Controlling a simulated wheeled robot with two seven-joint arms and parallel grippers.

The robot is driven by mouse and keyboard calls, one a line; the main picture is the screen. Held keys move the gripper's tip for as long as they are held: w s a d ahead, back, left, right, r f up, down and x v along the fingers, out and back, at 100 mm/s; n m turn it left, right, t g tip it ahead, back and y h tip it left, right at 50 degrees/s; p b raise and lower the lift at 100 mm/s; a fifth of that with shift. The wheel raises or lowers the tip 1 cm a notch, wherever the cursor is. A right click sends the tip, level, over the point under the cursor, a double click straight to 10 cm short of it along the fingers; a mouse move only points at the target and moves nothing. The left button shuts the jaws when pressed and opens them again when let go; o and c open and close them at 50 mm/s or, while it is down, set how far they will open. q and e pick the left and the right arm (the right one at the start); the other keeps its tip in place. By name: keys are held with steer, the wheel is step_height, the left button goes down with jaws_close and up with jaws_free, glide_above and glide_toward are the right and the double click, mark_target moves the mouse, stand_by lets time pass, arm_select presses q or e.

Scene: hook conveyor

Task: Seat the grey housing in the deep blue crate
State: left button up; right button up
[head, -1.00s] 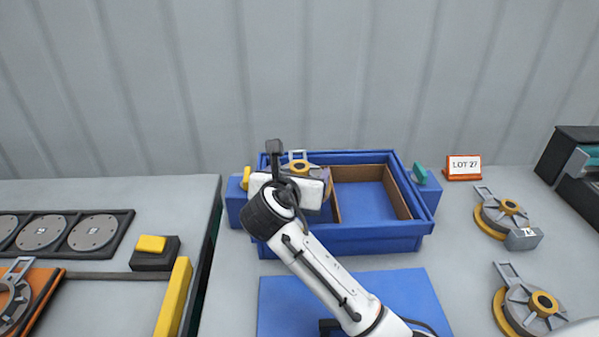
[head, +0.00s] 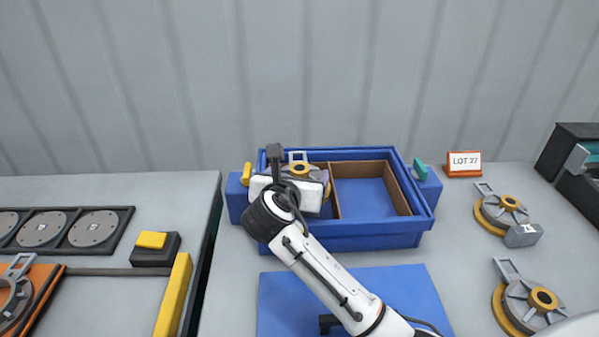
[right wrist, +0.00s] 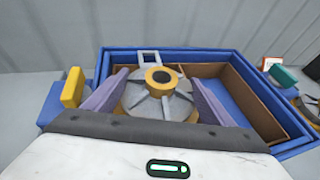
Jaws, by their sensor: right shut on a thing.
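The grey housing (head: 299,169), with a yellow ring hub and a loop handle at its far end, is at the left compartment of the deep blue crate (head: 375,235). My right gripper (right wrist: 158,88) is shut on the housing, with a purple finger on either side of it in the right wrist view. The housing (right wrist: 158,100) lies flat there, hub up. Its underside is hidden, so I cannot tell whether it touches the crate floor. In the head view my wrist covers its near part. My left gripper is not in view.
The crate's right compartment (head: 370,198), lined in brown, is empty. Two similar housings (head: 505,213) (head: 532,300) lie on the table at right, near a LOT 27 sign (head: 464,164). A blue mat (head: 425,290) lies in front. A yellow bar (head: 173,295) edges the left table.

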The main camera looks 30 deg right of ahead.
mark_target(299, 168)
steer(key=shift+f, duration=1.35)
steer(key=shift+r, duration=0.1)
steer(key=shift+r, duration=2.8)
